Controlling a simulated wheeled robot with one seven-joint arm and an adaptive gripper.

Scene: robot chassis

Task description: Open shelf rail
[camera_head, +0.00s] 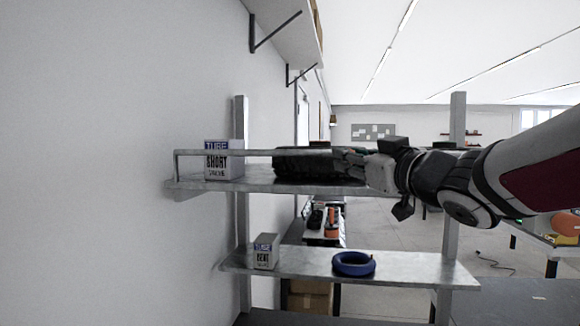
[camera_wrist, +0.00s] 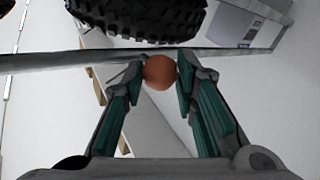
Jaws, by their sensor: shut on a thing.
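The shelf rail (camera_head: 258,152) is a thin metal bar along the front of the upper shelf (camera_head: 225,186), raised above its surface. In the wrist view the rail (camera_wrist: 60,60) crosses the picture in front of a tyre. A round orange-brown knob (camera_wrist: 158,72) sits at the rail, between my fingertips. My gripper (camera_wrist: 161,76) is shut on this knob, one finger on each side. In the head view my gripper (camera_head: 352,160) is at the rail, right of the tyre; the knob is hidden there. The rail's right part is hidden by my arm.
A black knobbly tyre (camera_head: 305,162) and a "TUBE SHORT" box (camera_head: 223,161) stand behind the rail. The lower shelf (camera_head: 310,265) holds a smaller tube box (camera_head: 265,252) and a blue ring (camera_head: 354,264). A grey post (camera_head: 457,120) rises near my arm.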

